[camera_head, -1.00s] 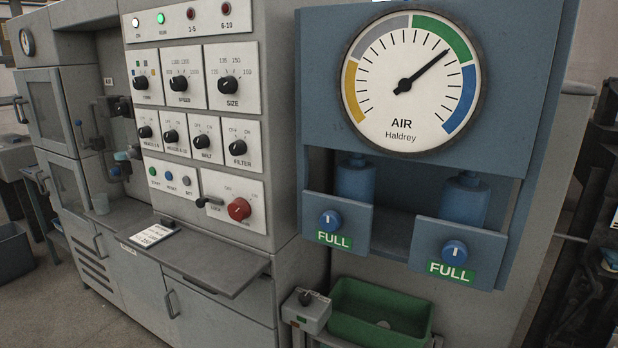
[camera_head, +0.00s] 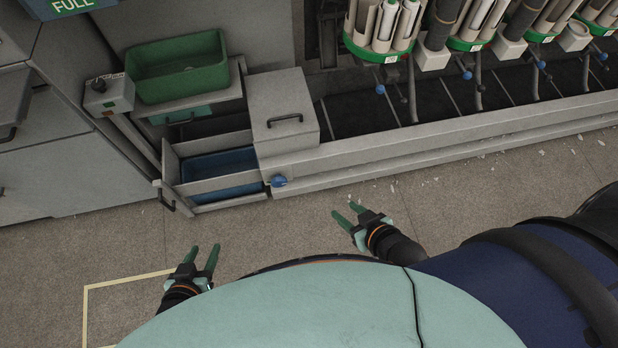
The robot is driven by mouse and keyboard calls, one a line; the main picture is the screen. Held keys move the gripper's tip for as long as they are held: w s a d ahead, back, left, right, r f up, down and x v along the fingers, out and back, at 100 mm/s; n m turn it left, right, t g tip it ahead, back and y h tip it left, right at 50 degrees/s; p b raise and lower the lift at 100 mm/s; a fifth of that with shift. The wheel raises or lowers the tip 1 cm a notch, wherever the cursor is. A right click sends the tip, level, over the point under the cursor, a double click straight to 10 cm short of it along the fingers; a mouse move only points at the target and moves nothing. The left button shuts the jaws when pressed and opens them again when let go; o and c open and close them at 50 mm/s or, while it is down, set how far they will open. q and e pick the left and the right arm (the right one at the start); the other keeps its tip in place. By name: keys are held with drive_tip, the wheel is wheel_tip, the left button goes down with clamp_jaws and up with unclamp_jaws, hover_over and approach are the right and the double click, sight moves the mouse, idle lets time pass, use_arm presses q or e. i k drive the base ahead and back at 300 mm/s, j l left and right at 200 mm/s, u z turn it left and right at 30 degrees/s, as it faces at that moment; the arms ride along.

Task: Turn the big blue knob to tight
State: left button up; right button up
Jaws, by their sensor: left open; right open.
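A blue knob (camera_head: 279,181), larger-looking than the other blue knobs in view, sits low on the grey machine base, just right of an open drawer (camera_head: 214,171). Its marking cannot be read from here. My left gripper (camera_head: 203,250) is open and empty over the floor, below and left of the knob in the picture. My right gripper (camera_head: 346,210) is open and empty, below and right of the knob. Neither gripper touches anything.
Smaller blue knobs (camera_head: 380,89) hang under the green-rimmed spindle holders along the machine. A green bin (camera_head: 177,66) stands on a shelf beside a small grey switch box (camera_head: 109,96). A lidded grey box (camera_head: 284,112) stands above the knob.

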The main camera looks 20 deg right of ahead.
sight(279, 180)
drive_tip(key=z, duration=0.15)
drive_tip(key=i+j, duration=0.15)
drive_tip(key=j, duration=0.15)
drive_tip(key=i+j, duration=0.1)
drive_tip(key=j, duration=0.2)
drive_tip(key=i+j+z, duration=0.1)
drive_tip(key=j, duration=0.2)
drive_tip(key=i+j, duration=0.15)
drive_tip(key=j, duration=0.2)
drive_tip(key=i+j, duration=0.1)
drive_tip(key=i, duration=0.45)
